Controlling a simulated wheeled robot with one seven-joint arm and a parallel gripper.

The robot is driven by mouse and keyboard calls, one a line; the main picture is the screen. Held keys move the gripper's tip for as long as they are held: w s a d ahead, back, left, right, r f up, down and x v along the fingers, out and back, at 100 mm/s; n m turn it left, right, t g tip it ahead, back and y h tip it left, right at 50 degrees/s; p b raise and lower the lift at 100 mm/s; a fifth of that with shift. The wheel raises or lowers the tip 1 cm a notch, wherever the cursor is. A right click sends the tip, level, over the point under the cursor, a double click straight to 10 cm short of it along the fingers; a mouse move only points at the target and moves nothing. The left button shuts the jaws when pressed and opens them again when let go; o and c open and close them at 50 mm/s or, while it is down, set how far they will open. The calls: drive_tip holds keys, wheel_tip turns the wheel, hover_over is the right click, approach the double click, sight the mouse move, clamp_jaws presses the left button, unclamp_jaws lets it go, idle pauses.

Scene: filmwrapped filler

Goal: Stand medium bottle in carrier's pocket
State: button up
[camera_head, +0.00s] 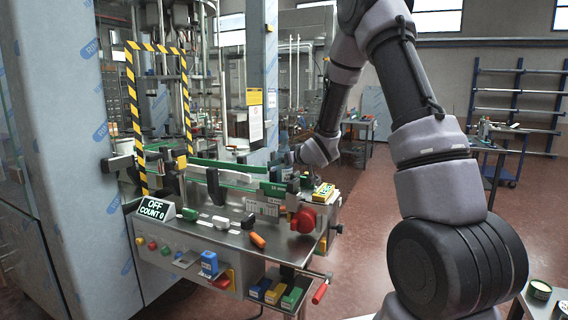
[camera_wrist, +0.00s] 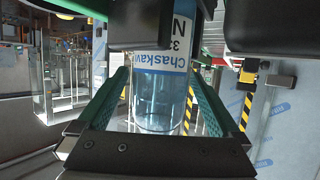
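In the wrist view a clear bluish bottle (camera_wrist: 160,105) with a blue-and-white label reading "Chaskavi" lies between the green-padded fingers of my gripper (camera_wrist: 158,72). In the head view my gripper (camera_head: 287,164) is small and dark, over the far right part of the machine's bench. The bottle is not clear there. I cannot make out the carrier or its pocket for certain.
A steel bench (camera_head: 225,235) holds green-edged rails (camera_head: 230,167), an OFF/COUNT 0 display (camera_head: 155,209) and a red knob (camera_head: 303,220). A black-and-yellow striped frame (camera_head: 130,105) stands at the left. Open floor lies behind.

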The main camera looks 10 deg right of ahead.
drive_tip(key=shift+r, duration=0.25)
drive_tip(key=s+d+r+m+g+h, duration=0.1)
drive_tip(key=s+d+r+m+h, duration=0.15)
drive_tip(key=s+r, duration=0.35)
drive_tip(key=s+d+r+m+h, duration=0.1)
drive_tip(key=s+d+r, duration=0.25)
drive_tip(key=s, duration=0.45)
drive_tip(key=s+d+r+m+g+h, duration=0.1)
drive_tip(key=s+d+r+m, duration=0.1)
drive_tip(key=s+d+r, duration=0.4)
drive_tip(key=s+a+m+g+y, duration=0.1)
drive_tip(key=s+a+g, duration=0.1)
drive_tip(key=s, duration=0.8)
drive_tip(key=s+a+r+m+g+y, duration=0.1)
drive_tip(key=s+a, duration=0.3)
drive_tip(key=s, duration=0.6)
drive_tip(key=shift+s+r+m+g, duration=0.3)
drive_tip(key=shift+s+m+g, duration=0.05)
drive_tip(key=shift+g, duration=0.05)
